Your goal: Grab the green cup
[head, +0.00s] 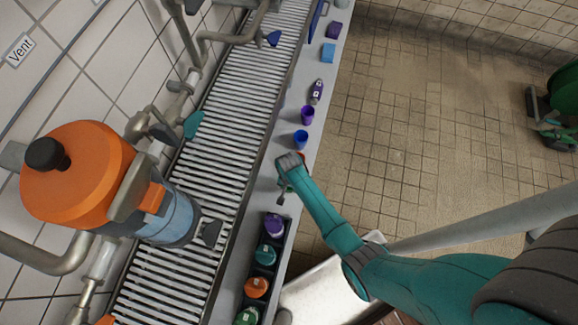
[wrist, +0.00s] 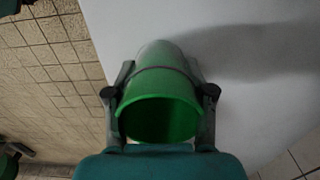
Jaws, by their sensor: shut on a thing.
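The green cup (wrist: 158,108) is in the wrist view, its open mouth facing the camera and a dark band around its body. The fingers of my gripper (wrist: 160,72) lie against both sides of it, shut on it. A pale surface is behind the cup; I cannot tell whether the cup touches it. In the head view my gripper (head: 284,188) is over the grey ledge, and my wrist hides most of the cup.
On the ledge (head: 322,130), a blue cup (head: 300,140) and a purple cup (head: 307,115) stand beyond my gripper. A dark rack (head: 264,240) with several colored bottles is nearer. A slatted conveyor (head: 228,125) runs left; tiled floor lies right.

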